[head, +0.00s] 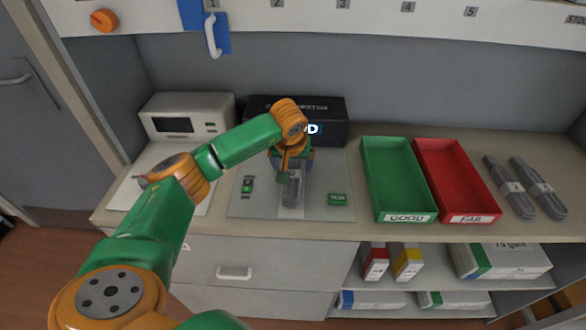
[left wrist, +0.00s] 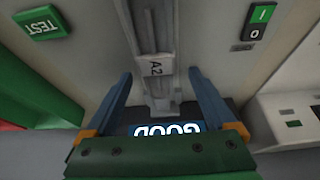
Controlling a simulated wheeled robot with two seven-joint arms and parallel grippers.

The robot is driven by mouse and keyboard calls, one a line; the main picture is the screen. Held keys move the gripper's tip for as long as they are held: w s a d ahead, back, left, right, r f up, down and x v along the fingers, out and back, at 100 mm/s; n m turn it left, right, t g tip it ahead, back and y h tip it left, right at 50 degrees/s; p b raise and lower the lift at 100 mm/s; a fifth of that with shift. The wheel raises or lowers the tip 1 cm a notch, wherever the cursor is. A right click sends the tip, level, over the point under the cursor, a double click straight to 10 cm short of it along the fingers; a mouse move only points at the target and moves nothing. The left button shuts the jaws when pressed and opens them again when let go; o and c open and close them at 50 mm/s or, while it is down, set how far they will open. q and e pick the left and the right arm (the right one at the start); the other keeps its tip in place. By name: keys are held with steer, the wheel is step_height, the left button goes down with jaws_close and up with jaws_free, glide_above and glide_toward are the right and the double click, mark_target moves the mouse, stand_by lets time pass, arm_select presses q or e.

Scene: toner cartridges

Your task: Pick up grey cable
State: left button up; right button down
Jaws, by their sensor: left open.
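A grey cable (head: 292,190) with a label reading A2 (left wrist: 155,68) lies on the tester's flat plate (head: 250,205), in front of the black tester box (head: 325,107). My left gripper (head: 290,172) is over the cable's far end, its fingers pointing down. In the left wrist view its two blue fingers (left wrist: 160,85) are open, one on each side of the cable, and nothing is visibly pinched. The arm hides part of the cable and box in the head view. The lit display reads GOOD (left wrist: 167,129). My right gripper is out of view.
A green TEST button (head: 338,199) and a power switch (head: 247,185) flank the cable. To the right stand a green GOOD tray (head: 380,143), a red FAIL tray (head: 428,146) and two more grey cables (head: 508,185) (head: 538,188). A white device (head: 187,115) stands left.

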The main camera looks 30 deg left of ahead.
arm_select(q)
steer(key=shift+w+f, duration=0.4)
steer(key=shift+f, duration=0.05)
steer(key=shift+c, duration=0.4)
steer(key=shift+s+r, duration=0.1)
steer(key=shift+s, duration=0.05)
steer(key=c, duration=1.1)
jaws_close()
